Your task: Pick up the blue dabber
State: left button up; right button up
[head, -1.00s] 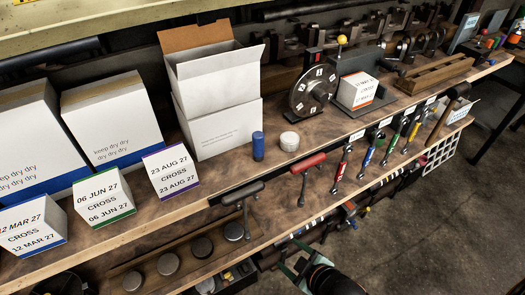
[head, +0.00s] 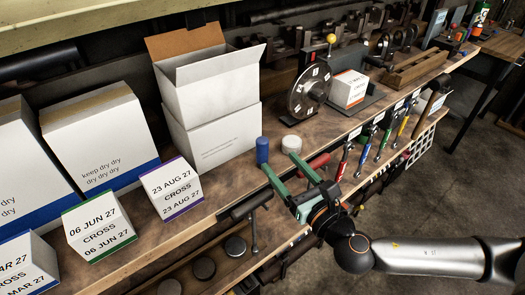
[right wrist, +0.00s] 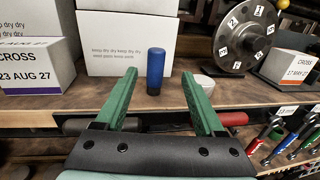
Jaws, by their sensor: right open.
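The blue dabber (head: 262,150) is a small upright cylinder standing on the wooden bench, in front of the white boxes. In the right wrist view the dabber (right wrist: 155,70) stands ahead, seen between my two green fingers, slightly left of the middle. My right gripper (head: 285,175) is open and empty, its fingers pointing at the dabber from the front edge of the bench. In the head view one fingertip looks close to the dabber's base; I cannot tell whether they touch. The right wrist view also shows the open gripper (right wrist: 160,85). My left gripper is not in view.
A round white tin (head: 291,144) stands just right of the dabber. An open white carton (head: 208,75) is behind it. A dated box (head: 171,188) stands to the left. A red-handled tool (head: 318,162) and a dark-handled tool (head: 250,207) lie along the front edge.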

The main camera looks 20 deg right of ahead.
aim_at(265, 147)
jog(key=w, duration=0.3)
jog(key=shift+a, duration=0.3)
jog(key=w, duration=0.1)
jog(key=w+a, duration=0.1)
jog(key=w, duration=0.1)
jog(key=w+p, duration=0.1)
jog(key=shift+w+a+r, duration=0.25)
jog(key=shift+r, duration=0.15)
jog(key=shift+w, duration=0.3)
grip_shut()
